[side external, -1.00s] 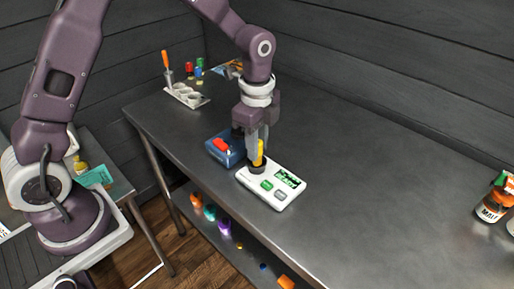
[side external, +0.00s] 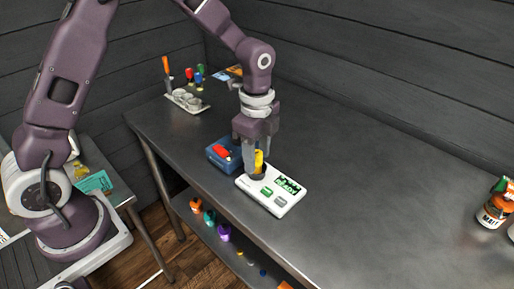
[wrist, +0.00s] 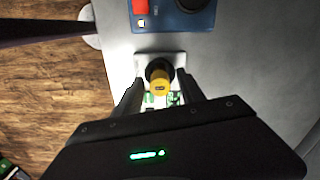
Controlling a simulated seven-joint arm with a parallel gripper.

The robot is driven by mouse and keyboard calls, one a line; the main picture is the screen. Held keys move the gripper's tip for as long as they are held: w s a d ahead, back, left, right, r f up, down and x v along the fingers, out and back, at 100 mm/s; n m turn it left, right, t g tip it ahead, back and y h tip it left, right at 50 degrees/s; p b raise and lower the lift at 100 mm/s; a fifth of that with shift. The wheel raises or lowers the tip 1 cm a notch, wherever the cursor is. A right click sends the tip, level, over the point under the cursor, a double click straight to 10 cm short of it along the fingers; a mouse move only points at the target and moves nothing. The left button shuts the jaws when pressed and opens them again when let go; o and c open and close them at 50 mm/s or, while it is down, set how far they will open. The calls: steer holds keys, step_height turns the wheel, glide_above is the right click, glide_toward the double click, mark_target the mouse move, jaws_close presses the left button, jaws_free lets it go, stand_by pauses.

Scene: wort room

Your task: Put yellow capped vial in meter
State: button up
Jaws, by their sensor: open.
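The yellow capped vial (side external: 259,159) stands in the dark round well of the white meter (side external: 289,206), at the end away from the screen. In the wrist view its yellow cap (wrist: 159,88) shows above the dark well ring. My gripper (side external: 262,163) is over that end of the meter. Its open fingers stand on either side of the vial, with gaps visible in the wrist view (wrist: 160,93). The vial's lower part is hidden in the well.
A blue box (side external: 217,158) with a red part sits just beside the meter's well end. A white rack (side external: 187,102) and several coloured capped items stand at the back left. Brown bottles (side external: 491,213) stand at the far right. The middle of the steel table is clear.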

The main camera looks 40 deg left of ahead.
mark_target(257, 153)
step_height(257, 153, up, 12)
steer(key=shift+r, duration=0.25)
steer(key=s+a+r+n+t, duration=0.2)
steer(key=s+r+n, duration=0.35)
steer(key=s, duration=0.25)
steer(key=s+a+n+t, duration=0.2)
steer(key=s+n, duration=0.8)
steer(key=s, duration=0.5)
steer(key=shift+s+a+r+t, duration=0.15)
steer(key=shift+s+t, duration=0.25)
steer(key=shift+t, duration=0.4)
